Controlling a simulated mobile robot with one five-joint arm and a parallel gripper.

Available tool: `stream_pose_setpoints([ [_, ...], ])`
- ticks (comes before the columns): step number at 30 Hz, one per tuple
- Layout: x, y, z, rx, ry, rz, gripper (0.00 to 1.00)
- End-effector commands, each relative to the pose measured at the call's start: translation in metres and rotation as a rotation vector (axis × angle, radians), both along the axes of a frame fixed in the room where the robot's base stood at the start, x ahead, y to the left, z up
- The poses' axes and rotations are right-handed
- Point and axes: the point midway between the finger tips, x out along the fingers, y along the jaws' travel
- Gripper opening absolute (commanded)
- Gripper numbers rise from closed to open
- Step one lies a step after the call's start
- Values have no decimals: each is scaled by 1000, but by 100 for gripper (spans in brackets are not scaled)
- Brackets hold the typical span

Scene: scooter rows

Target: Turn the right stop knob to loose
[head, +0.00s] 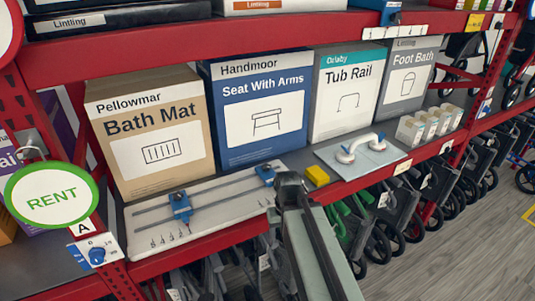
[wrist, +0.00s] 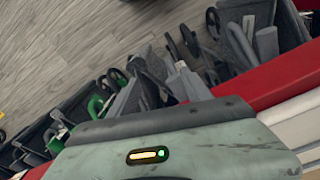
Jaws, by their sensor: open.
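A pale board with two slotted rails (head: 226,213) lies on the shelf at a slant. The right blue stop (head: 265,173) sits near its far right end, just left of the dark end of my arm. Its knob is too small to tell which way it is turned. The left blue stop (head: 180,206) sits further left on the rails. My green-grey arm reaches up from the bottom in the head view. In the wrist view its casing, with a small lit indicator, fills the bottom. My gripper's fingers do not show in either view.
Boxes, including a Bath Mat box (head: 150,132), stand behind the board. A yellow block (head: 317,175) and a plate with a white handle (head: 358,155) lie to the right. The red shelf edge (head: 215,243) runs in front. Folded wheeled frames (head: 385,205) stand below.

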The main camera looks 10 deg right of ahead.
Motion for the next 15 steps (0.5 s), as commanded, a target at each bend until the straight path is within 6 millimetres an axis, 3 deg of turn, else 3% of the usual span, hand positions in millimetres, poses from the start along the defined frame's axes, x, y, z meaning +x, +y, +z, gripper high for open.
stream_pose_setpoints([
  [1,3,0,47,0,-5,-1,57],
  [3,6,0,75,0,-14,-5,57],
  [8,19,-1,123,2,-30,-38,57],
  [11,32,16,150,4,-36,-99,57],
  [14,58,17,178,7,-39,-224,57],
  [15,75,17,184,11,-38,-312,57],
])
